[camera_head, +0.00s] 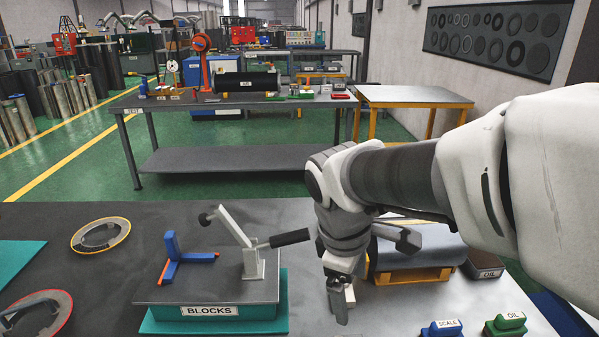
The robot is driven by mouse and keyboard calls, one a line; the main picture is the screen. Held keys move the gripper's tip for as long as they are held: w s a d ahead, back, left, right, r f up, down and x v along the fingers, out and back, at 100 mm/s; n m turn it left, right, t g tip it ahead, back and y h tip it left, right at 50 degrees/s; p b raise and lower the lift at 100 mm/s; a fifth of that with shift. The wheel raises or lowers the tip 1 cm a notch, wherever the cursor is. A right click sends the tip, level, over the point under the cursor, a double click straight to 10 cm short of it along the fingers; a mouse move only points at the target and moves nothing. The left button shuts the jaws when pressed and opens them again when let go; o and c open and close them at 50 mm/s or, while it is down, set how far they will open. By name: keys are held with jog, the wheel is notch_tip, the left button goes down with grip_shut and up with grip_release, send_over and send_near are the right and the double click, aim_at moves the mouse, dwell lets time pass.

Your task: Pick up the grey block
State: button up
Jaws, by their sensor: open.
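My gripper (342,298) points down at the right of centre, above the grey tabletop and just right of the BLOCKS stand. Its fingers are seen nearly edge-on and are open. I cannot pick out a separate grey block with certainty; it may be hidden behind my gripper or arm. The stand labelled BLOCKS (174,292) has a dark grey top and sits on a teal mat (268,326). On it are a blue corner piece (171,246) with orange tips and a light grey lever clamp (252,263) with a black handle reaching toward my gripper.
A grey cylinder (425,257) lies on an orange cradle behind my gripper. A dark OIL box (484,265) is right of it. Blue SCALE (441,328) and green OIL (504,327) pieces are in front right. Two rings (78,242) (64,304) lie left.

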jog(key=w+f+n+b, duration=0.1)
jog(key=f+n, duration=0.1)
jog(key=f, duration=0.3)
jog(key=w+f+n+g, duration=0.1)
jog(key=f+n, duration=0.1)
jog(key=f, duration=0.4)
jog(key=w+f+n+h+b, duration=0.1)
jog(key=f+n, duration=0.1)
jog(key=f, duration=0.3)
jog(key=shift+w+f+g+b, duration=0.2)
jog(key=shift+w+g+b, duration=0.1)
jog(key=b+x, duration=0.1)
jog(key=x, duration=0.4)
jog(key=shift+w+d+f, duration=0.1)
jog(key=shift+w+f, duration=0.1)
jog(key=shift+f, duration=0.1)
grip_shut()
jog(key=shift+r, duration=0.1)
